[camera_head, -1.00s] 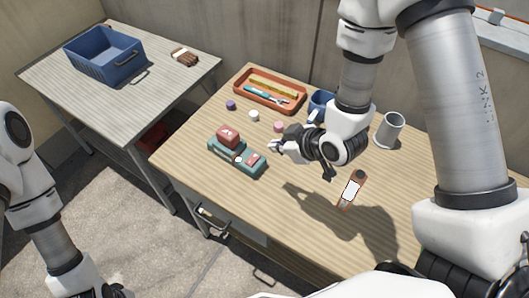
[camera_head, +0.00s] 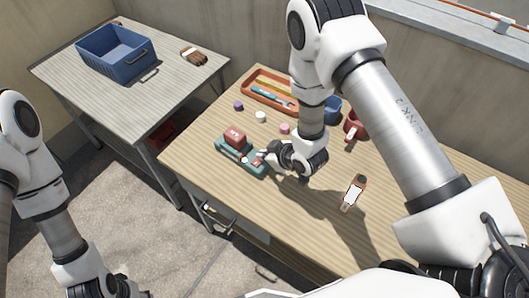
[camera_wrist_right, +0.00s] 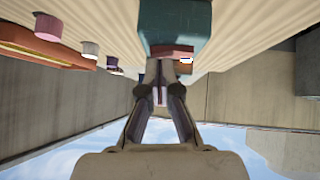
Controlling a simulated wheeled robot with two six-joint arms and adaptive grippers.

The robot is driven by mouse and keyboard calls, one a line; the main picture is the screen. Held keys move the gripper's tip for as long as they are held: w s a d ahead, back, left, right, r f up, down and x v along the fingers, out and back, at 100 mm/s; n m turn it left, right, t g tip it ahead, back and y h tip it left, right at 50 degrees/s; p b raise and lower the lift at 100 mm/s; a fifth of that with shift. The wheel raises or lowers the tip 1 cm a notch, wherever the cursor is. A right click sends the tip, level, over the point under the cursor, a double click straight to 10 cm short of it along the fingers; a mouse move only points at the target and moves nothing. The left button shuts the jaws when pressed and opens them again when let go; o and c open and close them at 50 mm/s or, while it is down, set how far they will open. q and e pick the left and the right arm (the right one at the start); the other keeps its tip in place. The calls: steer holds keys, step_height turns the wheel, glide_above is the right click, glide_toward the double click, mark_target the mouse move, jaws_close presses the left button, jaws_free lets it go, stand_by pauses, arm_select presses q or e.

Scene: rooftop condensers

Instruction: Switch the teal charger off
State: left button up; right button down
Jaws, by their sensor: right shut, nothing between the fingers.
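The teal charger (camera_head: 226,153) lies on the wooden table, with a red block (camera_head: 235,137) seated on its far-left part. A small red part, perhaps the switch, sits at its right end; in the right wrist view a red part (camera_wrist_right: 172,51) shows on the end of the teal body (camera_wrist_right: 175,22). My right gripper (camera_head: 262,155) is shut and empty at the charger's right end. Its tips (camera_wrist_right: 160,80) are very close to the red part; I cannot tell if they touch. My left gripper (camera_head: 115,287) is low at the bottom left, mostly cut off.
Behind the charger are purple (camera_head: 238,105), white (camera_head: 261,117) and pink (camera_head: 285,128) small pieces and an orange tray (camera_head: 250,93). A blue mug (camera_head: 333,109), a red mug (camera_head: 352,124) and an orange-and-white device (camera_head: 354,193) stand or lie right. A blue crate (camera_head: 116,60) is on the left table.

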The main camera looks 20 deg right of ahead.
steer(key=shift+a, duration=0.1)
steer(key=shift+f+b, duration=0.35)
steer(key=shift+b, duration=0.05)
steer(key=shift+r, duration=0.1)
steer(key=shift+s+a+p, duration=0.3)
steer(key=shift+s, duration=0.05)
steer(key=shift+s+a+r, duration=0.1)
steer(key=shift+a, duration=0.2)
steer(key=shift+r, duration=0.1)
